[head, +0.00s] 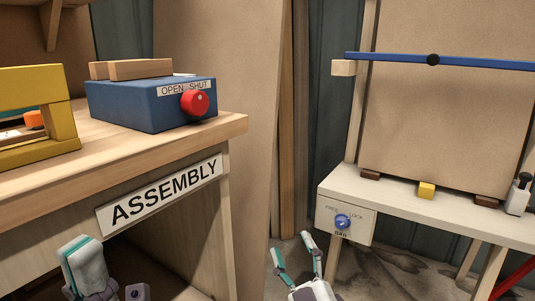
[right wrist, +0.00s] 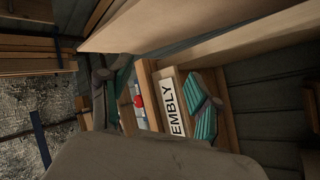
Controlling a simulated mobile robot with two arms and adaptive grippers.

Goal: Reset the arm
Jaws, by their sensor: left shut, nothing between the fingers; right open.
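My left gripper (head: 82,250) is at the lower left of the head view, in front of the assembly bench. Its white and teal fingers are together with nothing between them. My right gripper (head: 291,247) is at the bottom centre of the head view, in the gap between the bench and the white table. Its two fingers are spread and empty. In the right wrist view the teal finger pads stand apart (right wrist: 165,100), with the bench's sign seen beyond them. Most of both arms is out of view.
The wooden assembly bench (head: 185,150) carries a blue box (head: 140,108) with a red knob (head: 195,103) and a yellow frame (head: 65,128).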

